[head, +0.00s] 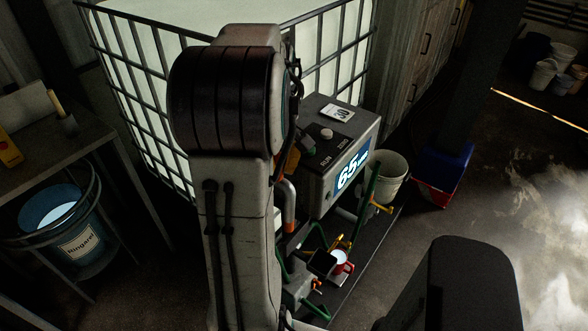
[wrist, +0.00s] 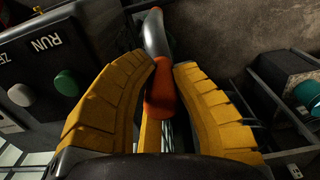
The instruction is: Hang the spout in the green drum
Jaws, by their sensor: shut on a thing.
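The spout (wrist: 154,32) is a grey curved pipe with an orange end, and it lies between the yellow fingers of my gripper (wrist: 160,92) in the wrist view. The fingers are shut on its orange part. In the head view a grey bent pipe with orange (head: 289,200) shows just right of my arm, beside the control box. My gripper there is mostly hidden behind my arm, with a bit of orange-yellow finger (head: 293,161) showing. I see no plainly green drum; a blue drum with a white label (head: 85,245) stands at the lower left.
A control box (head: 335,150) with a lit display stands close to my gripper. A white-walled caged tank (head: 135,75) is behind my arm. A pale bucket (head: 388,175), green and yellow bars and a red cup (head: 341,268) are right of it.

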